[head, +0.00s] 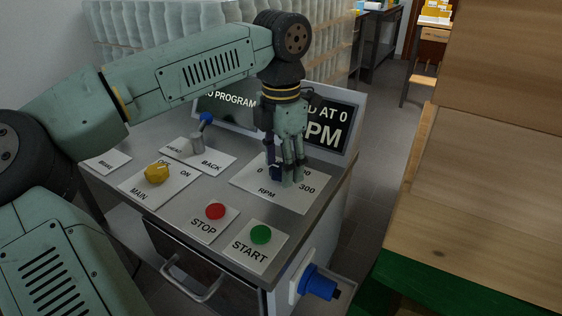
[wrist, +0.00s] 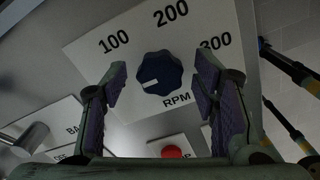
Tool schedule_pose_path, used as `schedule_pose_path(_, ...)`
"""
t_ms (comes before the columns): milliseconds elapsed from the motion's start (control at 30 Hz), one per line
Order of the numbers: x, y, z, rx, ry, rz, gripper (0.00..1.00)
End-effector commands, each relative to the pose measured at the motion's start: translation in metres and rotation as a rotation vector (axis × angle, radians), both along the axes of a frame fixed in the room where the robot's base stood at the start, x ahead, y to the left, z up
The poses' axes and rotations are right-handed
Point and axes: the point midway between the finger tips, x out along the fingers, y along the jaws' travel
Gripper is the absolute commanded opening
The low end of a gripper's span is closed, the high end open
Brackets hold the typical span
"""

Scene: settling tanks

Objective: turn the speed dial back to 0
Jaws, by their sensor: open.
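The speed dial (wrist: 160,72) is a dark blue scalloped knob on a white plate (wrist: 88,52) marked 100, 200, 300 and RPM. Its white mark points to the lower left in the wrist view; the 0 label is hidden there, but shows on the plate in the head view. My gripper (wrist: 157,85) is open, with one purple-padded finger on each side of the dial in the picture. Contact cannot be told. In the head view my gripper (head: 287,178) points down over the plate and partly hides the dial (head: 276,173).
A red STOP button (head: 215,211), a green START button (head: 260,234) and a yellow MAIN knob (head: 157,173) sit nearby. A blue-tipped lever (head: 205,120) stands behind. The display (head: 325,125) rises behind my gripper. A blue fitting (head: 320,283) juts from the console's side.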

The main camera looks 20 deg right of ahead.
Motion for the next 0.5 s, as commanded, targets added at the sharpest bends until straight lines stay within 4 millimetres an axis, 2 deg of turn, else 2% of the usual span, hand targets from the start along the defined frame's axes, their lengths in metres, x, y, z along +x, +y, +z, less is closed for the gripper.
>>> schedule_pose_path(267, 0.0, 0.0, 0.005, -0.001, -0.001, -0.001, 0.54)
schedule_pose_path(367, 0.0, -0.001, 0.018, -0.002, -0.003, 0.0, 0.54)
schedule_pose_path(500, 0.0, -0.001, 0.047, -0.002, -0.003, 0.0, 0.54)
